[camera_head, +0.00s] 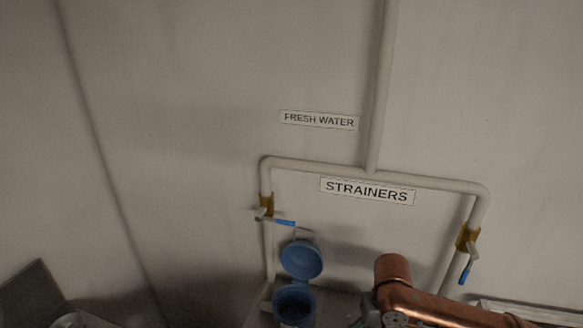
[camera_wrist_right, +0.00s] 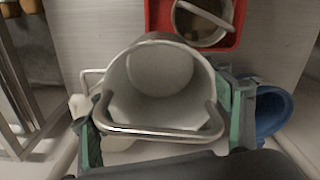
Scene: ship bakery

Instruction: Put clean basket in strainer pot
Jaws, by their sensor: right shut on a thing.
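My right gripper (camera_wrist_right: 162,128) is shut on a pale grey cylindrical basket (camera_wrist_right: 160,78), with a green-padded finger on each side of it. The basket's inside looks clean and empty, and its wire handle lies across the near side of the rim. A blue strainer pot (camera_head: 294,306) stands open by the wall in the head view, its blue lid (camera_head: 301,259) tipped up behind it. The pot's inside is dark. In the right wrist view a blue round vessel (camera_wrist_right: 272,108) shows beside the right finger. My left gripper is in neither view.
A red tray (camera_wrist_right: 240,32) holds another basket (camera_wrist_right: 203,38) with a brownish inside. White pipes (camera_head: 372,90) run down the wall, with a left valve (camera_head: 266,206) above the pot and a right valve (camera_head: 468,240). A grey rack (camera_wrist_right: 18,85) stands at the left.

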